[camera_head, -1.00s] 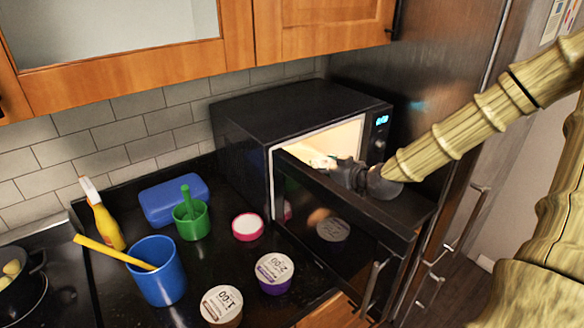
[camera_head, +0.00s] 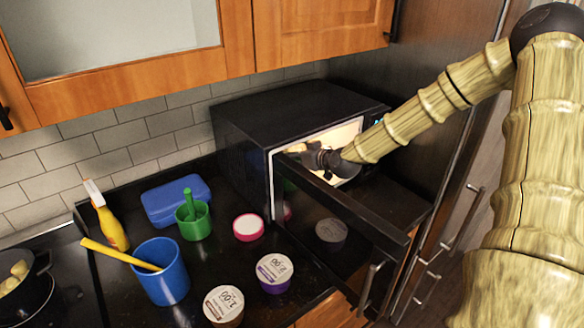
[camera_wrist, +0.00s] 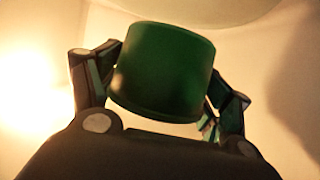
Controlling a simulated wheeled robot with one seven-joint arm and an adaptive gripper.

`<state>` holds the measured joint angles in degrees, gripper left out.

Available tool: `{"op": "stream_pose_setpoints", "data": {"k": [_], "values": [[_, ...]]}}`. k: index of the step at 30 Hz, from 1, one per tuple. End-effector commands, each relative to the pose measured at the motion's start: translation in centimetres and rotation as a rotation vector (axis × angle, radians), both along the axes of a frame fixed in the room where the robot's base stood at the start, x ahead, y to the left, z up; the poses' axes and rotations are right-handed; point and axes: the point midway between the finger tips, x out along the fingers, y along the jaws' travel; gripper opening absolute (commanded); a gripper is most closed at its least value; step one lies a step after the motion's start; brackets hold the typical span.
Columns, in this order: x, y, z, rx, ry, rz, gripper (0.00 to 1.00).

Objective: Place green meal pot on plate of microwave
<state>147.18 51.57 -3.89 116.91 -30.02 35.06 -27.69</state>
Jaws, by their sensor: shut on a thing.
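The green meal pot (camera_wrist: 165,65) shows in the wrist view between the two fingers of my gripper (camera_wrist: 163,82), which is shut on it. The head view shows my gripper (camera_head: 312,160) at the mouth of the lit microwave (camera_head: 290,110), behind the top of its open door (camera_head: 345,218). The pot cannot be made out there. A pale curved surface (camera_wrist: 205,10) crosses the top of the wrist view above the pot; it may be the microwave plate, and I cannot tell whether the pot touches it.
The open door juts out over the counter front. Left of it stand a pink-rimmed tub (camera_head: 248,228), a purple tub (camera_head: 274,272), a brown tub (camera_head: 223,306), a green cup (camera_head: 194,222) and a blue mug (camera_head: 162,275). A tall dark fridge (camera_head: 440,90) stands close on the right.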

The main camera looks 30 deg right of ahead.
Motion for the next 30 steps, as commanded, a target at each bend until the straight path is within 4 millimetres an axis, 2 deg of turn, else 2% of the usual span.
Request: {"op": "stream_pose_setpoints", "data": {"k": [3, 9, 20, 30], "values": [[1.5, 0.1, 0.1, 0.000, 0.000, 0.000, 0.38], [1.3, 0.2, -2.0, 0.002, 0.002, 0.000, 0.38], [1.4, 0.2, -3.3, 0.001, 0.000, 0.001, 0.38], [1.3, 0.1, -6.3, 0.001, 0.002, 0.000, 0.38]]}}
